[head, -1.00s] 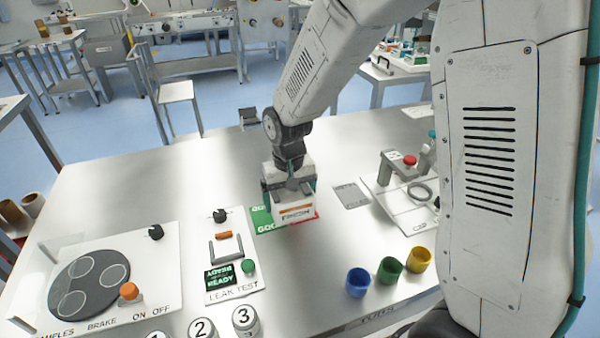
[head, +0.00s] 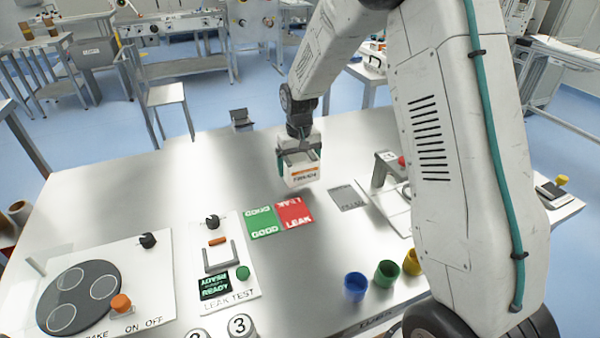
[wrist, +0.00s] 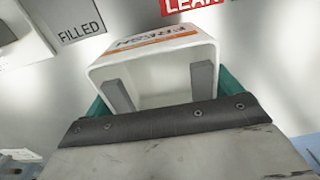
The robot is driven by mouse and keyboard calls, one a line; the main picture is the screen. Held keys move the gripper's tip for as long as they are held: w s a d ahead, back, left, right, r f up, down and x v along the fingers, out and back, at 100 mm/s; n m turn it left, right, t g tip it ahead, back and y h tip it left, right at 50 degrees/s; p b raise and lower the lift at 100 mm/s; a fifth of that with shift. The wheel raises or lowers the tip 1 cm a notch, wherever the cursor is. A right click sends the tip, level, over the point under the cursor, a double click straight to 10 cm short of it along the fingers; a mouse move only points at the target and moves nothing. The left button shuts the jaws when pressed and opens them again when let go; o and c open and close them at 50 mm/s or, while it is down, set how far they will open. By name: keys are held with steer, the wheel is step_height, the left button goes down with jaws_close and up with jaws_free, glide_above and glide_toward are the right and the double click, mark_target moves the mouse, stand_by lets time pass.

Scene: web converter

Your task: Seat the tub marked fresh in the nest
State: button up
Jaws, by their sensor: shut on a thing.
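A white tub (head: 304,178) with an orange stripe and dark lettering hangs from my gripper (head: 298,160) above the table. In the wrist view, the tub (wrist: 150,62) reads FRESH, and my gripper (wrist: 160,90) has its two grey fingers on it. The tub is clear of the table, behind and right of the green and red pads. A dark U-shaped bracket (head: 222,268) stands on the white leak test panel (head: 245,290), empty in its middle. I cannot tell for sure whether this bracket is the nest.
A green GOOD pad (head: 260,222) and a red LEAK pad (head: 295,213) lie flat. A grey marked patch (head: 348,197) lies to their right. Blue (head: 355,287), green (head: 387,273) and yellow cups stand at front right. A rotor panel (head: 120,255) is at left.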

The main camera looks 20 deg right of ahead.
steer(key=shift+w+d+f, duration=0.1)
steer(key=shift+w+f, duration=0.05)
steer(key=shift+f, duration=1.65)
steer(key=shift+f, duration=0.1)
steer(key=o, duration=0.7)
